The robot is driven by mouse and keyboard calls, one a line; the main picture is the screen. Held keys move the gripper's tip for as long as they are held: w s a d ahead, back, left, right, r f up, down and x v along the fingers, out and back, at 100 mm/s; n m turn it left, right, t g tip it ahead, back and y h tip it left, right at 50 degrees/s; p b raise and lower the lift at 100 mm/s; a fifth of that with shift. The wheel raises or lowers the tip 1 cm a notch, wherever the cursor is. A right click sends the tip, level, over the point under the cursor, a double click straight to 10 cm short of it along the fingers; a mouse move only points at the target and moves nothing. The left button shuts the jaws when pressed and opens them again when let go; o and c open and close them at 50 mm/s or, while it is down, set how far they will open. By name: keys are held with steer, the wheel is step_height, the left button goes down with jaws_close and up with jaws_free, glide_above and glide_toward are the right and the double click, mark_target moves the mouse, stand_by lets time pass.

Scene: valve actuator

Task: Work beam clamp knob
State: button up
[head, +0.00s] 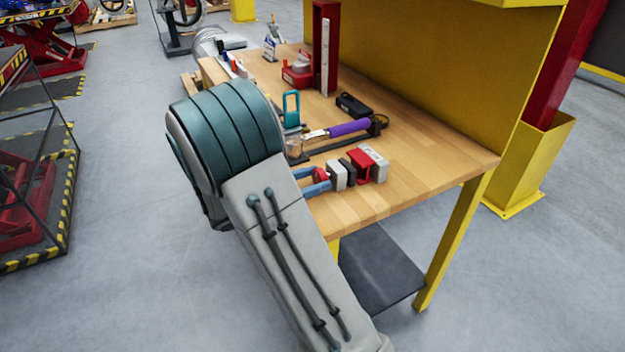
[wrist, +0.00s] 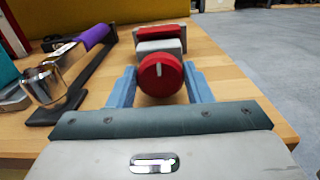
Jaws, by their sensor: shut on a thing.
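The beam clamp (head: 361,164) lies on the wooden workbench near its front edge, a row of light grey, dark and red blocks. Its round red knob (wrist: 160,75) faces my wrist camera and has a white line standing about upright. The knob is partly visible in the head view (head: 320,173). My gripper (head: 321,177) has blue fingers and is shut on the knob, one finger on each side in the wrist view. The grey and red body of the clamp (wrist: 160,45) shows behind the knob. The exact finger contact is hard to see.
On the workbench (head: 440,150), a purple-handled tool (head: 348,128), a teal padlock-like item (head: 291,108) and a black box (head: 353,105) lie close behind the clamp. A red upright channel (head: 325,45) stands farther back. The bench's right end is clear.

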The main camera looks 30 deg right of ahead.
steer(key=m+b, duration=0.2)
steer(key=m, duration=0.1)
steer(key=shift+f+m, duration=0.1)
steer(key=shift+m, duration=0.2)
steer(key=shift+s+m+b, duration=0.1)
steer(key=shift+m+b, duration=0.4)
steer(key=shift+m, duration=0.5)
steer(key=o, duration=1)
steer(key=shift+a, duration=0.15)
steer(key=a, duration=1.3)
steer(key=shift+s+a, duration=0.25)
steer(key=shift+a, duration=0.05)
